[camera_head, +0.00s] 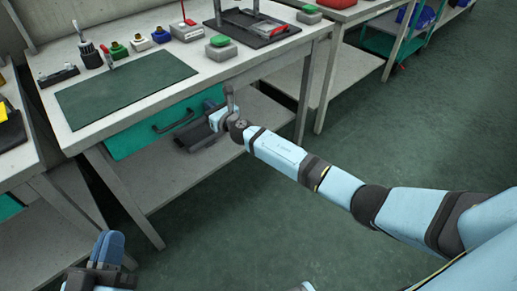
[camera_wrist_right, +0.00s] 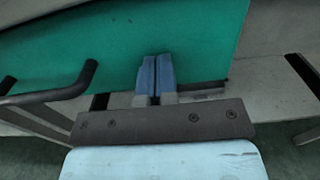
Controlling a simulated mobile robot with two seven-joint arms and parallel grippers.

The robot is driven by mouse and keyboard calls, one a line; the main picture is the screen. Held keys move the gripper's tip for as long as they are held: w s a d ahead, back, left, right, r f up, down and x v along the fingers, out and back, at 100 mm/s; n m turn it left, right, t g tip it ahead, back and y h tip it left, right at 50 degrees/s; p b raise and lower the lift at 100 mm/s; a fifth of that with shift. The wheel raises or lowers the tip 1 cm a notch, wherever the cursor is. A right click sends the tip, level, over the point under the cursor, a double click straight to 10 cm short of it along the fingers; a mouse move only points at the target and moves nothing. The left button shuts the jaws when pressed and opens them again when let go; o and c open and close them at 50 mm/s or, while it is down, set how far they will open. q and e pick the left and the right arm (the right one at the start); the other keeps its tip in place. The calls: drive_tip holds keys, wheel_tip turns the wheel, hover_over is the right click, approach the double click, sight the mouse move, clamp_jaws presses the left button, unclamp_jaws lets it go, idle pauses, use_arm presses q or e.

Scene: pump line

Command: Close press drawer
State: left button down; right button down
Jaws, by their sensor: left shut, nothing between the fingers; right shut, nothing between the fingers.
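The green drawer (camera_head: 140,138) sits under the front edge of the workbench (camera_head: 200,75), with a dark bar handle (camera_head: 172,121) on its front. I cannot tell whether a small gap stays open behind the front. My right gripper (camera_head: 212,104) is shut and empty at the right part of the drawer front. In the right wrist view its blue fingers (camera_wrist_right: 155,72) are together against or just before the green front (camera_wrist_right: 100,35), right of the handle (camera_wrist_right: 60,95). Contact is unclear. My left gripper (camera_head: 110,243) is shut and empty, low at the left, away from the drawer.
The benchtop holds a green mat (camera_head: 125,85), several small coloured-top parts, a grey block with a green button (camera_head: 220,47) and a dark tray (camera_head: 252,26). A lower shelf (camera_head: 165,180) lies below the drawer. The floor (camera_head: 300,230) in front is clear.

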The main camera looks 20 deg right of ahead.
drive_tip(key=shift+b+x, duration=0.4)
drive_tip(key=shift+x, duration=0.85)
drive_tip(key=shift+w+d+r, duration=0.1)
drive_tip(key=shift+r, duration=0.2)
